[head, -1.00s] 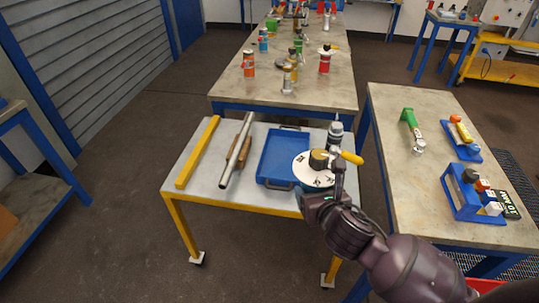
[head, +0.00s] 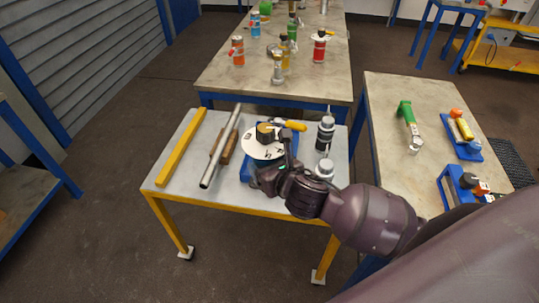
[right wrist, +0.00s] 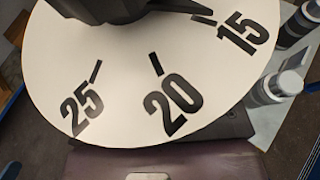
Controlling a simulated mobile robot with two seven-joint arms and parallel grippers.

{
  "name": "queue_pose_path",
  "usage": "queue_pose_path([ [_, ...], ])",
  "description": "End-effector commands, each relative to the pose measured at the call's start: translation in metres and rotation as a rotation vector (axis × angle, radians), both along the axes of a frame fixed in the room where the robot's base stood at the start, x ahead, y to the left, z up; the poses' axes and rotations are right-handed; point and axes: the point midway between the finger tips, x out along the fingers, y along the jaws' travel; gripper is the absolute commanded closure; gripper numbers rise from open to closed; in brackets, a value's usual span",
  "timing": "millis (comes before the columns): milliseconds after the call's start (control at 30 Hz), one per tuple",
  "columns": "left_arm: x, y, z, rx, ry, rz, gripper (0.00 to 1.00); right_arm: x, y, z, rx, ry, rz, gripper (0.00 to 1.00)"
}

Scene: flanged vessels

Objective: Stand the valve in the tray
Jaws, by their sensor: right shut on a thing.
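The valve (head: 260,150) has a broad white dial disc, a dark hub and a yellow lever. My right gripper (head: 285,143) is shut on it and holds it over the blue tray (head: 247,168) on the small table. The disc and my gripper hide most of the tray. Whether the valve's lower end touches the tray cannot be told. In the right wrist view the white disc (right wrist: 120,75) with 15, 20 and 25 fills the upper part, and the fingertips are hidden. My left gripper is not in view.
Two grey-and-black bottles (head: 325,133) stand right of the tray. A metal pipe (head: 221,145) and a yellow bar (head: 181,147) lie to its left. Benches with several vessels and tools stand behind and to the right.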

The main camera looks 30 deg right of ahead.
Motion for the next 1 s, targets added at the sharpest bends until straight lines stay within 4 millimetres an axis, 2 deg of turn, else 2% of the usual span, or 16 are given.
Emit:
queue_pose_path([
  [133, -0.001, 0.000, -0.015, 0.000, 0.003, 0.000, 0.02, 0.035, -0.009, -0.011, -0.016, -0.013, 0.088, 0.80],
  [267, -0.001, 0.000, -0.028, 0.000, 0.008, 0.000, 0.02, 0.067, -0.025, -0.018, -0.019, -0.009, 0.147, 0.80],
  [500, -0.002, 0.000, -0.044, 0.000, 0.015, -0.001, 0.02, 0.118, -0.069, -0.013, -0.015, 0.002, 0.190, 0.80],
  [633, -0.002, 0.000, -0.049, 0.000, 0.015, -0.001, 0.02, 0.134, -0.087, -0.006, -0.008, 0.004, 0.191, 0.80],
  [767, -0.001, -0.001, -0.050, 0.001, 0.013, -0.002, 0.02, 0.141, -0.095, -0.004, -0.002, 0.006, 0.191, 0.80],
  [867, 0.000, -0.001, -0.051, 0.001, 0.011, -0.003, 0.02, 0.143, -0.097, -0.013, 0.002, 0.008, 0.190, 0.80],
  [1000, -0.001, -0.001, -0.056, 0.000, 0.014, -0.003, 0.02, 0.142, -0.097, -0.040, 0.004, 0.012, 0.189, 0.80],
])
